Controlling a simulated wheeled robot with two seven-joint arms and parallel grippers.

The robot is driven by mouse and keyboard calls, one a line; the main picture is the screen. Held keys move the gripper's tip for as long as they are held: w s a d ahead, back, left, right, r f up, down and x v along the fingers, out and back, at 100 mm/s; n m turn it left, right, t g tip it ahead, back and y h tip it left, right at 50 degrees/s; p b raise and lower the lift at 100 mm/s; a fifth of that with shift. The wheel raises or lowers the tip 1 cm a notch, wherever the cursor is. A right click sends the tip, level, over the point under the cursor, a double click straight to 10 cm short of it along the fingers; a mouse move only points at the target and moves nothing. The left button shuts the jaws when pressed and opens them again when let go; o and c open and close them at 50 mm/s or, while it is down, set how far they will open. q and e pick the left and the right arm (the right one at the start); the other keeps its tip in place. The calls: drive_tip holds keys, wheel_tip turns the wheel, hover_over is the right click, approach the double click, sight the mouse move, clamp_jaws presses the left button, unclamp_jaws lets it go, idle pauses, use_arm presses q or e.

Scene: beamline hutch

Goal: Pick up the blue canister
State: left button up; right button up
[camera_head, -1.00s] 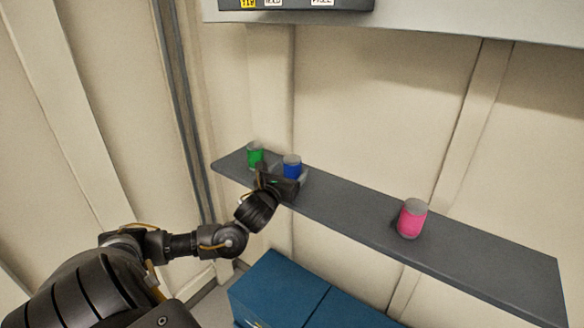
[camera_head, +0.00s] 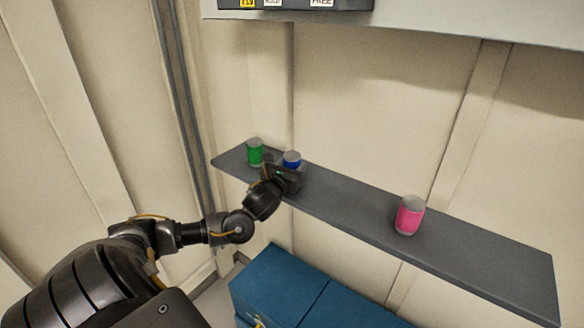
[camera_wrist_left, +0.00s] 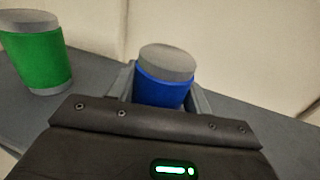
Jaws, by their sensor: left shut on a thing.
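The blue canister (camera_head: 292,160) has a grey lid and stands upright at the left part of the grey shelf (camera_head: 345,203). In the left wrist view the canister (camera_wrist_left: 163,88) sits between the two fingers. My left gripper (camera_head: 290,172) is shut on it from the front. The gripper (camera_wrist_left: 164,98) hides the canister's lower part, so I cannot tell whether its base touches the shelf. My right gripper is not in view.
A green canister (camera_head: 255,152) stands just left of the blue one, and it also shows in the left wrist view (camera_wrist_left: 37,58). A pink canister (camera_head: 409,215) stands farther right. Blue cabinets (camera_head: 290,285) are below. The shelf between blue and pink is clear.

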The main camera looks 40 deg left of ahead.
sight(293, 153)
use_arm(q)
drive_tip(key=shift+r+p, duration=0.45)
drive_tip(key=shift+r, duration=0.15)
wheel_tip(293, 153, up, 2)
drive_tip(key=shift+r+p, duration=0.25)
drive_tip(key=shift+p, duration=0.85)
drive_tip(key=s+d+r+p, duration=0.5)
drive_tip(key=s+r+p, duration=0.4)
drive_tip(key=s, duration=0.4)
drive_tip(key=shift+d+r, duration=0.15)
drive_tip(key=shift+r, duration=0.05)
